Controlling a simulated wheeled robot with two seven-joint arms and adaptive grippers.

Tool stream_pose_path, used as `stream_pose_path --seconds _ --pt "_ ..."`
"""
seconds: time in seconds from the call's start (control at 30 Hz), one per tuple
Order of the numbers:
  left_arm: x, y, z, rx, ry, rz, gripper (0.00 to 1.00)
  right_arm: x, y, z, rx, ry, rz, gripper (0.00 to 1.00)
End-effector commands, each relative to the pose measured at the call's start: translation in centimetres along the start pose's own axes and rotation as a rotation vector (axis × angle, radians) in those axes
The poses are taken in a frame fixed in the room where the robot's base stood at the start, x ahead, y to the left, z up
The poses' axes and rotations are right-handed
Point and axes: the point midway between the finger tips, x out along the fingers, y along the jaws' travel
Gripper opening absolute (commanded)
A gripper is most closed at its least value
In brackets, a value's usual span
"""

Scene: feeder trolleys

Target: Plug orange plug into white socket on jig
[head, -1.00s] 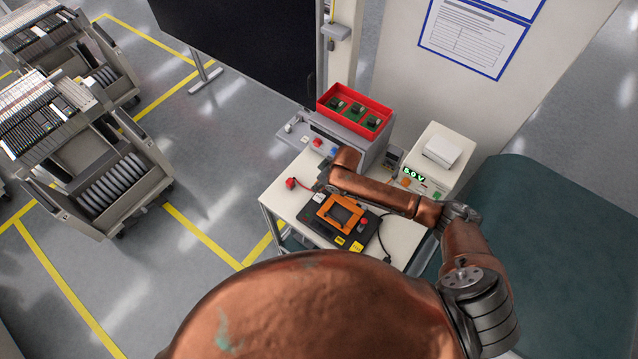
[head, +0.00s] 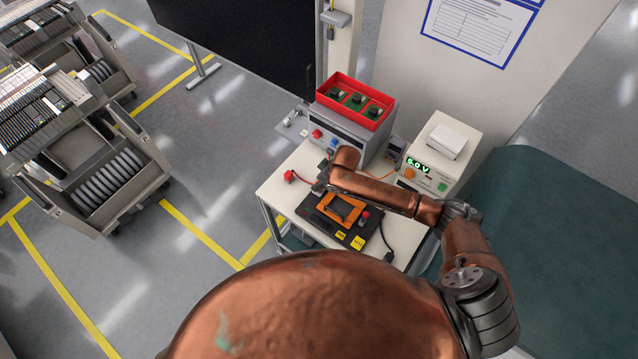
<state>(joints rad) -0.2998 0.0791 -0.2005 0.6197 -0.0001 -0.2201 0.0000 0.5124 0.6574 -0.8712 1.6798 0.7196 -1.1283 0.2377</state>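The jig is a black base (head: 312,213) with an orange frame (head: 327,213) on the white trolley top. My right arm reaches in from the right over the jig. My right gripper (head: 321,186) points down at the jig's far left edge, small and dark; I cannot tell whether it is open or holds anything. The orange plug cannot be made out; a thin orange cable (head: 381,178) runs behind my forearm. The white socket cannot be made out, perhaps hidden by my gripper. My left gripper is not in view.
A grey box (head: 348,143) carries a red tray (head: 373,124) of green parts behind the jig. A white power unit (head: 438,160) reading 5.0 V stands right. A red connector (head: 289,176) lies at the left edge. The front left tabletop (head: 281,205) is clear.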

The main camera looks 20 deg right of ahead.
Motion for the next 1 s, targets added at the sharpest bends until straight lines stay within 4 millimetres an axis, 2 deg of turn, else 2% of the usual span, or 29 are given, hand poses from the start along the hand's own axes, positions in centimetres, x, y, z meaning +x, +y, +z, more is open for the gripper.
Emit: stream_pose_path --seconds 1.0 --pt "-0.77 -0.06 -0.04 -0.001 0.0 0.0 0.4 0.01 0.01 0.03 -0.003 0.006 0.009 0.03"
